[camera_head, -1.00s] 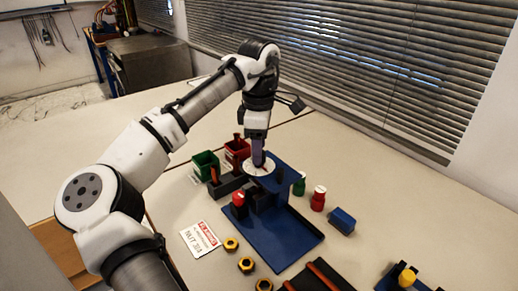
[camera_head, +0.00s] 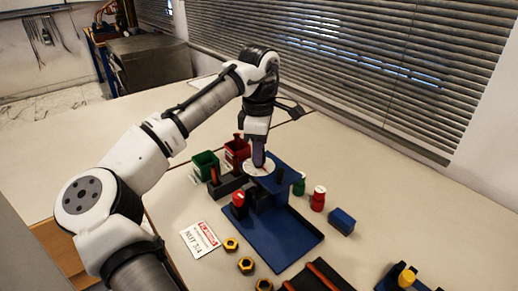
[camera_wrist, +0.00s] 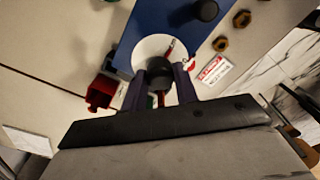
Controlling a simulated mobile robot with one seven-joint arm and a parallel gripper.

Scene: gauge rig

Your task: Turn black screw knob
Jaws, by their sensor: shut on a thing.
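The black screw knob (camera_wrist: 158,74) sits over a white round dial (camera_wrist: 147,50) with a red pointer (camera_wrist: 170,48) in the wrist view. My gripper (camera_wrist: 160,86) has one finger on each side of the knob and is shut on it. In the head view my gripper (camera_head: 259,163) points down at the white dial (camera_head: 257,170), which is at the top of the blue rig (camera_head: 272,240). The knob is hidden behind the fingers there.
Green (camera_head: 205,163) and red (camera_head: 237,150) bins stand behind the rig. Red (camera_head: 318,200) and green (camera_head: 299,185) cylinders and a blue block (camera_head: 341,221) stand to its right. A sign card (camera_head: 200,240) and several brass nuts (camera_head: 245,265) lie in front.

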